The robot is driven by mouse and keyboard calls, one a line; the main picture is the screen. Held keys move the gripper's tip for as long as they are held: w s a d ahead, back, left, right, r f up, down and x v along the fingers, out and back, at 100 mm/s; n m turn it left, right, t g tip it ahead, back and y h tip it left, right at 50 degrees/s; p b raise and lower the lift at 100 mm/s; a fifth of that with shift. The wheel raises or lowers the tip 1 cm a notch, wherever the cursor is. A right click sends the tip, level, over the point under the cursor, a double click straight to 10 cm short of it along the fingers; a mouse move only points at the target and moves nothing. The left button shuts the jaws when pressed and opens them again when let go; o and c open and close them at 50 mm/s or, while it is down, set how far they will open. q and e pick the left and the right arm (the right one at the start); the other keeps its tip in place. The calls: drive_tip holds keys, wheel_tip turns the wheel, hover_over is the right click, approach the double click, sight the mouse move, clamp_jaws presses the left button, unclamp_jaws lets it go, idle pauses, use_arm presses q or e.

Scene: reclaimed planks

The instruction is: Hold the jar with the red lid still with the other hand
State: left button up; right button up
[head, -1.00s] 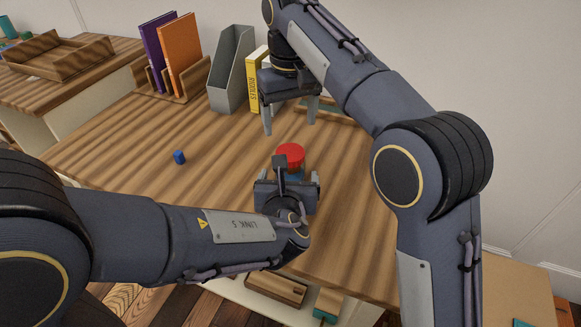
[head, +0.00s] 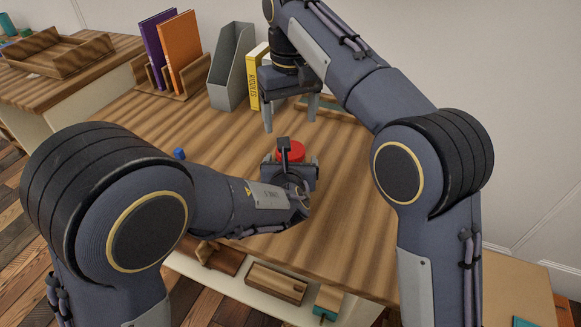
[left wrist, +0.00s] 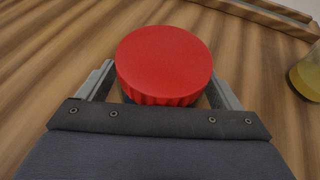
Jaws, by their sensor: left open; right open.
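The jar with the red lid (head: 291,151) stands on the wooden table, mostly hidden behind my left gripper in the head view. In the left wrist view its red lid (left wrist: 165,64) sits between the two fingers, with only a dark sliver of the body below it. My left gripper (left wrist: 160,88) is open, one finger on each side of the jar; I cannot tell whether they touch it. My right gripper (head: 290,118) is open and empty, pointing down above the table farther back.
A grey magazine file (head: 232,68), a yellow book (head: 258,75) and a rack with a purple book (head: 160,50) and an orange book (head: 183,52) stand at the back. A yellowish thing (left wrist: 307,76) shows right of the jar.

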use_arm(q)
drive_tip(key=c, duration=1.6)
drive_tip(key=shift+c, duration=1.1)
clamp_jaws()
use_arm(e)
drive_tip(key=shift+n, duration=0.5)
drive_tip(key=n, duration=0.6)
drive_tip(key=shift+f+n, duration=0.3)
drive_tip(key=n, duration=0.5)
drive_tip(key=shift+a, duration=0.1)
drive_tip(key=n, duration=1.4)
drive_tip(key=shift+r, duration=0.3)
